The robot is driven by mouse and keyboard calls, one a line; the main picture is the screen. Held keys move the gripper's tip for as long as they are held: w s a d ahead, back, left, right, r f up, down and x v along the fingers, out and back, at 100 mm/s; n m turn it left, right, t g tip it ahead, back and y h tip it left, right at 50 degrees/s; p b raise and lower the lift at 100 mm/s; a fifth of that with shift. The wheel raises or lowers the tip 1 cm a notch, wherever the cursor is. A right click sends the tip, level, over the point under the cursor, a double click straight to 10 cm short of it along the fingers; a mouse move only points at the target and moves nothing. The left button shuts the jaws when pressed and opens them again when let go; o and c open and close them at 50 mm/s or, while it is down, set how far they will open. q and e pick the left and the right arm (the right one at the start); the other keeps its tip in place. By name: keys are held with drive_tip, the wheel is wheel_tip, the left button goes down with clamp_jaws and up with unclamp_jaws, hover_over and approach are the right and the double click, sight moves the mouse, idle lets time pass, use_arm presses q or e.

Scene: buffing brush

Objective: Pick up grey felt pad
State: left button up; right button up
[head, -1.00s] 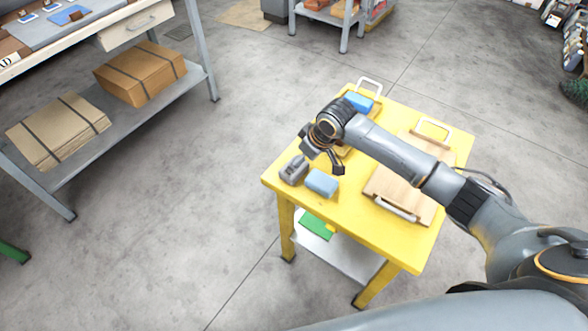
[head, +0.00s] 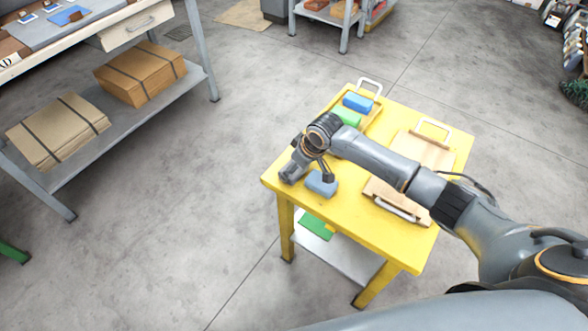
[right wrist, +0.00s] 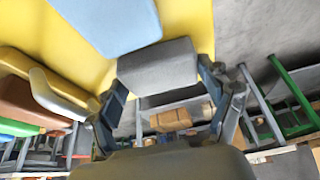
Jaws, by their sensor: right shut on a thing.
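The grey felt pad (head: 290,173) is a small grey block at the near-left corner of the yellow table top (head: 385,235). In the right wrist view the pad (right wrist: 158,66) sits between the two fingers. My right gripper (head: 310,170) is over that corner and shut on the pad; it also shows in the right wrist view (right wrist: 163,72). I cannot tell whether the pad still touches the table. My left gripper is not in view.
A light blue pad (head: 321,183) lies just right of the grey one. Green (head: 347,116) and blue (head: 357,102) blocks sit on a wooden tray at the back. A wooden tray with handles (head: 400,190) is at the right. Floor left of the table is clear.

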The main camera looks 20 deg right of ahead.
drive_tip(key=shift+r, duration=0.45)
wheel_tip(320, 180, up, 3)
drive_tip(key=shift+s+f, duration=0.15)
drive_tip(key=s+a+r, duration=0.1)
drive_tip(key=s+r, duration=0.8)
drive_tip(key=s, duration=0.4)
drive_tip(key=shift+s+a+r, duration=0.2)
drive_tip(key=shift+s+a, duration=0.1)
drive_tip(key=shift+s, duration=0.05)
